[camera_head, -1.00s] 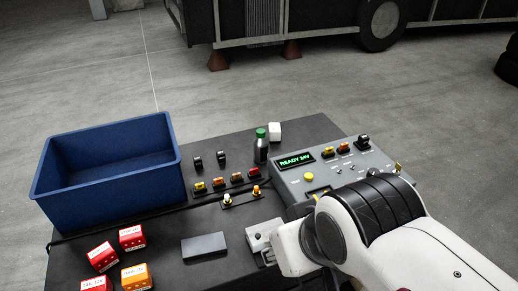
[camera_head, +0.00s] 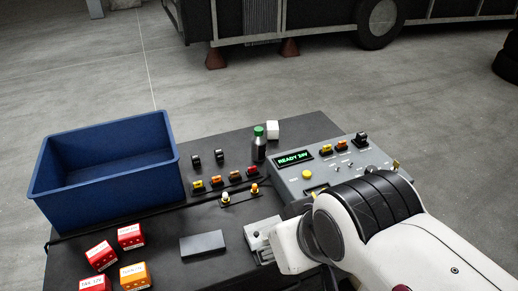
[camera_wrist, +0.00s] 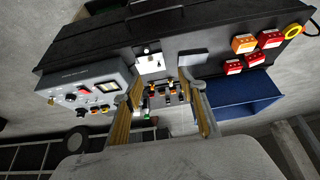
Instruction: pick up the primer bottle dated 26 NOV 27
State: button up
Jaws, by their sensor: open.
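A small dark bottle with a green cap (camera_head: 259,148) stands upright on the black table, left of the grey control panel. Its date is too small to read. In the wrist view a small green spot, seemingly its cap (camera_wrist: 146,116), shows beside the left finger; the rest is largely hidden. My gripper (camera_wrist: 167,112) is open, its two fingers wide apart with nothing held between them. In the head view my white arm comes in from the lower right and the fingers are hidden.
A white cube (camera_head: 273,130) stands just behind the bottle. The control panel (camera_head: 312,181) is to its right, with a row of coloured connectors (camera_head: 218,180) in front. A blue bin (camera_head: 110,195) is at left. Red and orange blocks (camera_head: 130,236) lie front left.

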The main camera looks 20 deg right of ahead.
jog(key=shift+w, duration=0.1)
jog(key=w+a+m+t, duration=0.25)
jog(key=w+t, duration=0.35)
jog(key=w, duration=2.6)
jog(key=w+d+f+m+t+h, duration=0.2)
jog(key=w+d+f+m+h, duration=0.25)
jog(key=w, duration=0.55)
jog(key=t+h, duration=0.1)
jog(key=h, duration=0.5)
send_near(257, 136)
jog(key=shift+x, duration=0.95)
jog(key=shift+w+d, duration=0.1)
jog(key=shift+w, duration=0.05)
jog(key=shift+x, duration=1.15)
